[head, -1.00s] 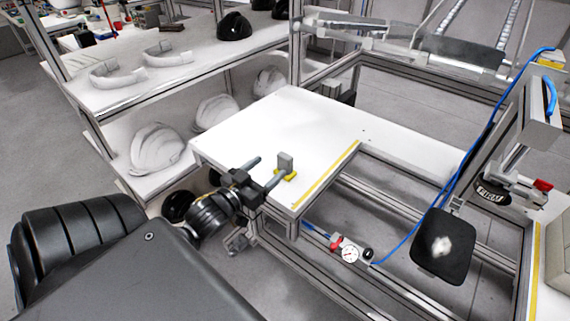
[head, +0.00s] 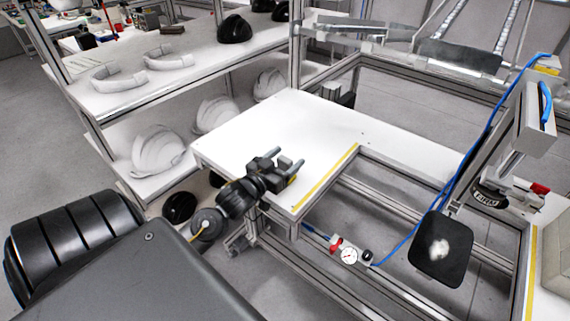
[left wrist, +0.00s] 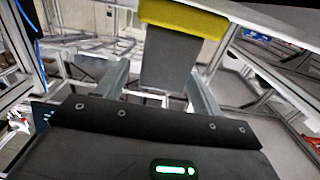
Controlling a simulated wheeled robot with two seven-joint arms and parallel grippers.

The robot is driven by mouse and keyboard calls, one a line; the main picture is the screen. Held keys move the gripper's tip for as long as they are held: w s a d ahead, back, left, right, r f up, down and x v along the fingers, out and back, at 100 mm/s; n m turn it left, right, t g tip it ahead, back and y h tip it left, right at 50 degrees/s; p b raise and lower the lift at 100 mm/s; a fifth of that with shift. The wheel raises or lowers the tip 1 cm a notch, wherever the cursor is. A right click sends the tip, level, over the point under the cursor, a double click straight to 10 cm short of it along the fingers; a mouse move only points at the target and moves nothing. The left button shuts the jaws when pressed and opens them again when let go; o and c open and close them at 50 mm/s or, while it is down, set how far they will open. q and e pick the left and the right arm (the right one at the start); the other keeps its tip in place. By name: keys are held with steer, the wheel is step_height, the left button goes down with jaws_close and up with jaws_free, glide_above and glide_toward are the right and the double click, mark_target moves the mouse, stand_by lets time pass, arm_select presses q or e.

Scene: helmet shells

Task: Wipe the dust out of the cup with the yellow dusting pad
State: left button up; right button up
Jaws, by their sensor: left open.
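The yellow dusting pad (head: 292,180) lies on the white tabletop near its yellow-striped edge, mostly hidden by my gripper in the head view. Its grey block handle (head: 284,161) stands upright. In the left wrist view the yellow pad (left wrist: 183,17) and grey handle (left wrist: 170,58) show clearly. My left gripper (head: 286,159) is open, with its fingers on either side of the handle. Gaps show beside the handle in the wrist view. The cup (head: 425,260) looks like a black, rounded-square dish with a whitish dust patch in its middle, at the right. My right gripper is not in view.
A dial gauge (head: 349,256) and blue hose sit on the frame beyond the table edge. A metal upright (head: 520,130) stands at the right. White helmet shells (head: 157,150) fill the shelf at left. The tabletop behind the pad is clear.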

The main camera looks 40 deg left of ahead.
arm_select(q)
steer(key=c, duration=1.2)
steer(key=shift+o, duration=0.2)
steer(key=shift+r, duration=0.15)
